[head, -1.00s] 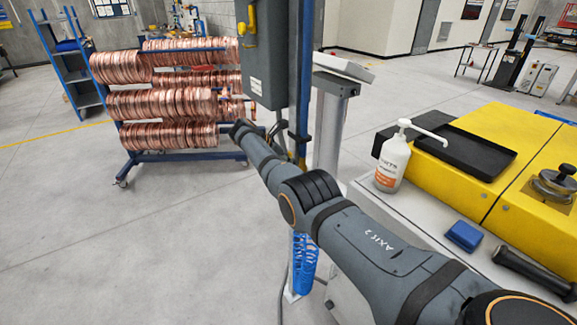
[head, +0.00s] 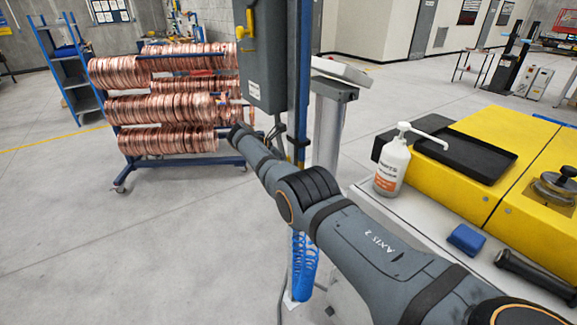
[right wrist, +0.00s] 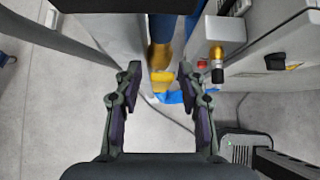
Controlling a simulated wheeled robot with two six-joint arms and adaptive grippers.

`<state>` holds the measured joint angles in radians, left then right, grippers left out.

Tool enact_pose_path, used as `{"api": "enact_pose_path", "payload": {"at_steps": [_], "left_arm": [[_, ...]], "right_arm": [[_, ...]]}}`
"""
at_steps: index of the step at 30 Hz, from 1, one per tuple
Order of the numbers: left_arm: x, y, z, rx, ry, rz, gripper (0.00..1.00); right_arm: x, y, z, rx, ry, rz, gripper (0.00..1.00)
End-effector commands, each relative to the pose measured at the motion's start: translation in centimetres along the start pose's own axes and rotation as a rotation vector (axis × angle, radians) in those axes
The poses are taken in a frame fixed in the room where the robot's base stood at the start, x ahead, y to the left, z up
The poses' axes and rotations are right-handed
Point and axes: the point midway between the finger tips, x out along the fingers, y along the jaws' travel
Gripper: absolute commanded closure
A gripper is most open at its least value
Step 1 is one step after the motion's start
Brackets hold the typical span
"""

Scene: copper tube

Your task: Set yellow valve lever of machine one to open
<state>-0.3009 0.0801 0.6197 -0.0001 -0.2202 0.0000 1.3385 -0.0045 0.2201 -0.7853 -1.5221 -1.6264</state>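In the right wrist view a yellow part (right wrist: 161,78) shows beyond and between my right gripper's (right wrist: 159,84) fingertips, in front of a blue post. It may be the valve lever; its position and any contact are unclear. My right gripper is open, its two fingers standing apart. In the head view my right arm reaches away past the blue post, and its gripper cannot be made out. A yellow handle (head: 250,20) shows on the grey box (head: 264,60) at the top. My left gripper is not in view.
A copper coil rack (head: 165,108) stands left of my arm. A yellow machine (head: 440,175), a black tray (head: 472,160) and a white pump bottle (head: 392,168) are at the right. Floor at the left is clear.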

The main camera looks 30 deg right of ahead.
Motion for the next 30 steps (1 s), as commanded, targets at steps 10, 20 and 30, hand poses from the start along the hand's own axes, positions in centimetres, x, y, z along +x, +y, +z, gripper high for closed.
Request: {"api": "enact_pose_path", "payload": {"at_steps": [10, 20, 30], "left_arm": [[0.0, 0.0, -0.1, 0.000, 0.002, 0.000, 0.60], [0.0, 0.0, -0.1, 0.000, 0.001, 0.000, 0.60], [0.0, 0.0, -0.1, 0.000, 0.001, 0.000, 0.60]], "right_arm": [[-2.5, 0.2, 0.0, 0.002, -0.001, 0.006, 0.60], [-10.1, 0.1, 0.0, 0.000, 0.001, 0.003, 0.60], [-12.0, 0.0, 0.0, 0.000, 0.000, 0.000, 0.60]]}}
